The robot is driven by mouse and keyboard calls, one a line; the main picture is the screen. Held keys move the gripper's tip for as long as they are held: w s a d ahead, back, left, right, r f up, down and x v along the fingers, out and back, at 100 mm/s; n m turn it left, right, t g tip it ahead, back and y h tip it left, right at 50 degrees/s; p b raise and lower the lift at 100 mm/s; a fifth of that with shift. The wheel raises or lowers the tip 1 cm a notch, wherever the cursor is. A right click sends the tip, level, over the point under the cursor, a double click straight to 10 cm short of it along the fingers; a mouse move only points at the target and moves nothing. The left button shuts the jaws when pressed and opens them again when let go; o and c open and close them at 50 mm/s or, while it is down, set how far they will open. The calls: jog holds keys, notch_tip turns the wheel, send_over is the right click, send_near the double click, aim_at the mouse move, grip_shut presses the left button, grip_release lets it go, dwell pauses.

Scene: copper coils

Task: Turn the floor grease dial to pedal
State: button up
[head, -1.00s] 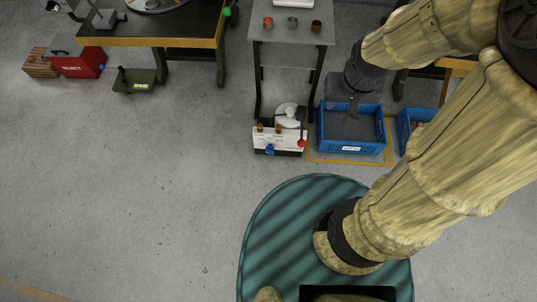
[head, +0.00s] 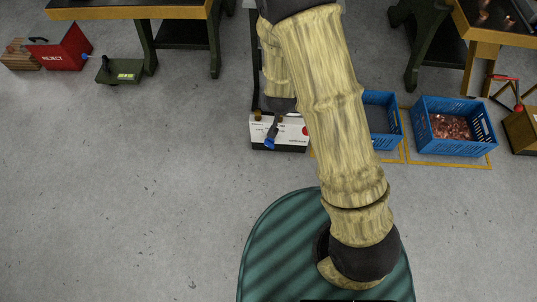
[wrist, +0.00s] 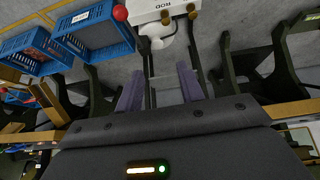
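A low white floor unit (head: 290,132) stands on the grey floor, partly behind my arm in the head view. The dial's setting cannot be read. My gripper (wrist: 158,68) has its two purple fingers apart with nothing between them. In the head view it overlaps the unit's front near the dial; contact cannot be told.
A blue crate (head: 396,140) stands right of the unit, partly behind my arm. Another blue crate (head: 437,147) holds copper pieces. A red reject box (head: 60,50) and a green scale (head: 120,72) are at the left. The floor in front is clear.

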aim_at(269, 147)
jog(key=s+a+f+n+t+b, duration=0.1)
jog(key=f+t+b, duration=0.3)
jog(key=f+b, duration=0.6)
jog(key=s+a+f+n+t+b, duration=0.2)
jog(key=f+b, duration=0.9)
jog(key=f, duration=1.2)
jog(key=s+a+f+n+t+b, duration=0.2)
jog(key=f+n+t+b, duration=0.3)
jog(key=f+b, duration=0.6)
notch_tip(269, 147, down, 6)
jog(key=shift+s+a+f+t, duration=0.15)
jog(key=shift+s+a+t, duration=0.1)
jog(key=shift+s+t, duration=0.2)
jog(key=shift+w, duration=0.1)
jog(key=w+b, duration=0.2)
jog(key=w, duration=0.3)
jog(key=w+b, duration=0.2)
jog(key=w, duration=0.4)
jog(key=w+b, duration=0.2)
jog(key=w, duration=0.3)
jog(key=shift+w+d+f, duration=0.15)
jog(key=shift+w+d, duration=0.15)
jog(key=shift+w, duration=0.35)
